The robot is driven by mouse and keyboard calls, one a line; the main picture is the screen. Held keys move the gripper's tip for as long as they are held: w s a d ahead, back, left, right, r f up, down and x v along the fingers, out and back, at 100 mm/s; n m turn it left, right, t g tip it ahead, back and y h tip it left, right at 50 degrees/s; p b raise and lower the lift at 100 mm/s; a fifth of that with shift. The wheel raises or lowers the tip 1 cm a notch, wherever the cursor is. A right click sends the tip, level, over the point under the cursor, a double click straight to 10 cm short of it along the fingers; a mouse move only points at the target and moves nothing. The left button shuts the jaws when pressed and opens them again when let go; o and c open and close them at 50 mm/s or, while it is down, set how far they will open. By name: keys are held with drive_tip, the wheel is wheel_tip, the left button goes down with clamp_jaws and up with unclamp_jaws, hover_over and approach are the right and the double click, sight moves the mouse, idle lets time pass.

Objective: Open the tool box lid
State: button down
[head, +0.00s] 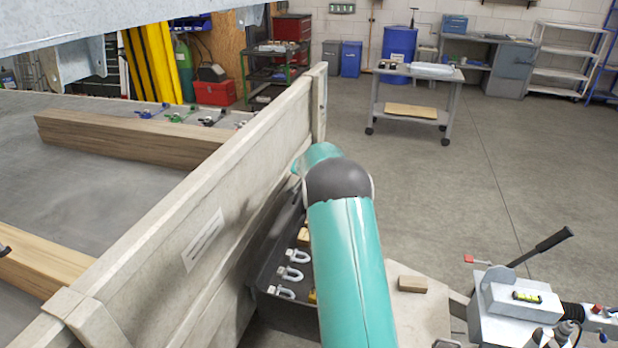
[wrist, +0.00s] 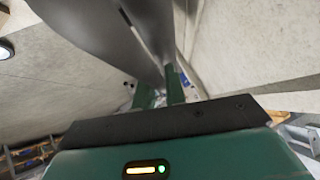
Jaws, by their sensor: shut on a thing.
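The tool box (head: 262,290) is a dark metal box beside the wooden trailer side in the head view. Its inside shows, with several silver shackles (head: 290,273) and yellowish pieces. In the wrist view a grey metal sheet (wrist: 95,35), seemingly the tool box lid, runs down to my gripper (wrist: 160,88). The green fingers are closed on its edge, though the exact contact is hard to see. In the head view my teal arm covers the gripper and the right part of the box, so the lid's full angle is hidden.
The wooden trailer side (head: 215,205) stands close on the left of my arm. A wood block (head: 412,284) lies on the pale surface to the right, near a grey device with a lever (head: 515,300). A wheeled cart (head: 418,85) stands farther back. Floor between is open.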

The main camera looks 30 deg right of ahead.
drive_tip(key=c, duration=1.5)
unclamp_jaws()
drive_tip(key=shift+f, duration=0.15)
drive_tip(key=shift+o, duration=0.2)
drive_tip(key=v, duration=1.4)
